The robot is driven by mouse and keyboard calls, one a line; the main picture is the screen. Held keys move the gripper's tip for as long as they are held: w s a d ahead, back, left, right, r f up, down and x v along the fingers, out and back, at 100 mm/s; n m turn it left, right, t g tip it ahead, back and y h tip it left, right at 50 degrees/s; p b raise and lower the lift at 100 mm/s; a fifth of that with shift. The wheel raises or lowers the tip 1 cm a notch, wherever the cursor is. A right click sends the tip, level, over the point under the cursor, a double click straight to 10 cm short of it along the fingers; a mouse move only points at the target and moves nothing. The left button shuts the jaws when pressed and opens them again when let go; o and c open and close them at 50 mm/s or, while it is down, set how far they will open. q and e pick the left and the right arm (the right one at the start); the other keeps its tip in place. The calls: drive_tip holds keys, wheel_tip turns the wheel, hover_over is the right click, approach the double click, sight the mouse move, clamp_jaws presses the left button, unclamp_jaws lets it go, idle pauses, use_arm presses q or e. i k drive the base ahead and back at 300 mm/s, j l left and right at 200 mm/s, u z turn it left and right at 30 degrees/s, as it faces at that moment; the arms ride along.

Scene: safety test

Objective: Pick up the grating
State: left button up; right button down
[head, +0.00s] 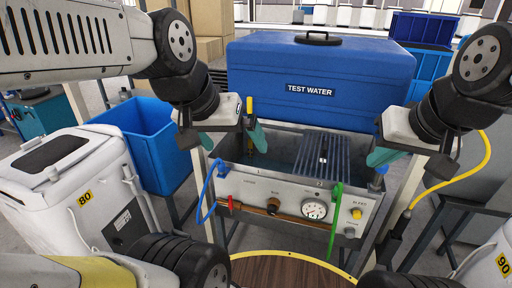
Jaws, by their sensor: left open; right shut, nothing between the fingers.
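The grating (340,160) is a dark slatted panel. It lies over the right part of the open basin (283,127) of the test bench, with its near end close to the front panel. My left gripper (225,139) is open and empty above the basin's left end, apart from the grating. My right gripper (379,157) is shut and empty just right of the grating. I cannot tell whether it touches the grating's right edge.
A blue TEST WATER tank (315,75) stands behind the basin. The front panel (260,190) carries a gauge (314,209), a green strap (336,210) and a blue hose (207,195). A blue bin (150,140) stands left; a yellow hose (483,165) hangs right.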

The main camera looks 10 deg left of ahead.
sight(322, 161)
drive_tip(key=i+l+z, duration=0.1)
drive_tip(key=i+z, duration=0.15)
drive_tip(key=i, duration=0.85)
